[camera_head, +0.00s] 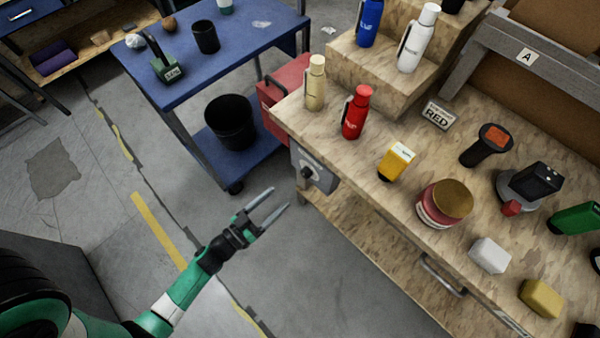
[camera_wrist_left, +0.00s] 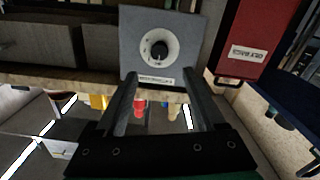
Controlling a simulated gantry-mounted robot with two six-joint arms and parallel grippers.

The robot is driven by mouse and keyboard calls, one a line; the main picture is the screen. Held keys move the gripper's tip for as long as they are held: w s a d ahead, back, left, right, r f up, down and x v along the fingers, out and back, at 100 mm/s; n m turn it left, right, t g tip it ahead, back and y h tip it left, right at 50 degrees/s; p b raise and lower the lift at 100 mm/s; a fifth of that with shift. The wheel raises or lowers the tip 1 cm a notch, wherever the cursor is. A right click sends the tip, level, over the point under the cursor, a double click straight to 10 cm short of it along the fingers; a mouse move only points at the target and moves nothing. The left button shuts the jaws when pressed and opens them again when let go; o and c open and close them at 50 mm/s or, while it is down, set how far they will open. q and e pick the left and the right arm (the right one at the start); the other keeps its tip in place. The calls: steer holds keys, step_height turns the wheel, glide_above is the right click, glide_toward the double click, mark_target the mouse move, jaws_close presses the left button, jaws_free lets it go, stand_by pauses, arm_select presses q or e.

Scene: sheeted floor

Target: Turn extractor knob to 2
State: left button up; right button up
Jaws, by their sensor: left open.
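The extractor knob (camera_wrist_left: 159,50) is a small black dial on a pale round plate, set in a grey box (camera_wrist_left: 133,31) with a label under it. In the head view the knob (camera_head: 307,172) is on the grey box (camera_head: 323,176) at the workbench's left corner. The numbers around the dial are too small to read. My left gripper (camera_head: 279,198) is open and empty, a little below and left of the box, apart from it. In the left wrist view its fingers (camera_wrist_left: 164,75) point toward the box, with the knob between and beyond them. My right gripper is not in view.
The wooden workbench (camera_head: 388,219) holds bottles, a scanner (camera_head: 487,145), a round tin (camera_head: 445,203) and blocks. A blue cart (camera_head: 262,40) with a black bin (camera_head: 231,122) and a red box (camera_head: 288,88) stand left of the bench. The floor around my left gripper is clear.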

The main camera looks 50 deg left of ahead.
mark_target(303, 175)
arm_select(q)
steer(key=w+b, duration=0.1)
steer(key=w, duration=0.2)
steer(key=w+b, duration=0.1)
steer(key=w, duration=0.3)
steer(key=w+b, duration=0.1)
steer(key=w, duration=0.2)
steer(key=shift+w+a, duration=0.25)
steer(key=shift+a, duration=0.15)
jaws_close()
